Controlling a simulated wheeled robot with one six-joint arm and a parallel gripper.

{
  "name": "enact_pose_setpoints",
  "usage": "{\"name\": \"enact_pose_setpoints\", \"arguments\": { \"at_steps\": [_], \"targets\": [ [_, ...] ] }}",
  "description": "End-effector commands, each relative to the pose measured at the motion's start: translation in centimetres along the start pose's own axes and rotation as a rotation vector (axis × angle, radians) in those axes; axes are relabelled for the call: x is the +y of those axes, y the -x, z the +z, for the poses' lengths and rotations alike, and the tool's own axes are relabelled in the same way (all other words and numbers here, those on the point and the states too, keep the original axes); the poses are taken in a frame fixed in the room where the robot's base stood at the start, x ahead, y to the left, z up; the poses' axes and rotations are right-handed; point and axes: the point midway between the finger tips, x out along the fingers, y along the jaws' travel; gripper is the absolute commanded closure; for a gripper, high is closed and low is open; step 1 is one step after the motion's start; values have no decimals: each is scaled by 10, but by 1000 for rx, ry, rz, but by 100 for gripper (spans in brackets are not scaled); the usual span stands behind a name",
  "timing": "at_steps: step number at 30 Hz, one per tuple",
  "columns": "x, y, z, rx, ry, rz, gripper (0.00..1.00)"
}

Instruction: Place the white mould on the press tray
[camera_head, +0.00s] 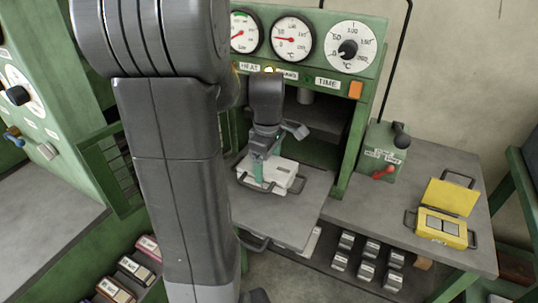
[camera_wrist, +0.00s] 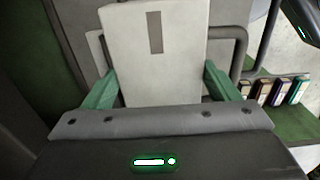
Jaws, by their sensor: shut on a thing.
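The white mould (camera_head: 281,172) is a flat white box with dark wire handles. In the head view it is at the press tray (camera_head: 275,218), a grey plate that sticks out at the front of the green press. My gripper (camera_head: 264,172) comes down over the mould from above, with its green fingers shut on it. In the wrist view the white mould (camera_wrist: 155,60) lies between the two green fingers of my gripper (camera_wrist: 155,90). A grey slot shows in its top. I cannot tell whether its underside touches the tray. My arm hides the tray's left part.
The press (camera_head: 305,60) has dials above its dark opening. An open yellow mould (camera_head: 443,215) lies on the grey bench (camera_head: 375,208) at the right. A green control box (camera_head: 384,150) with a red lever stands between. Several metal blocks (camera_head: 367,270) sit on a lower shelf.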

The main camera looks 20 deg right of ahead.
Motion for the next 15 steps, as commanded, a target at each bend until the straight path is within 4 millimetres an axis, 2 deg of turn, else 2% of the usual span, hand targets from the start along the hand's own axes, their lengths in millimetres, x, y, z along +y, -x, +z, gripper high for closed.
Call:
{"name": "enact_pose_setpoints", "arguments": {
  "at_steps": [7,15],
  "targets": [
    [1,-17,0,0,0,2,89],
    [1,-46,0,0,1,2,89]
  ]
}}
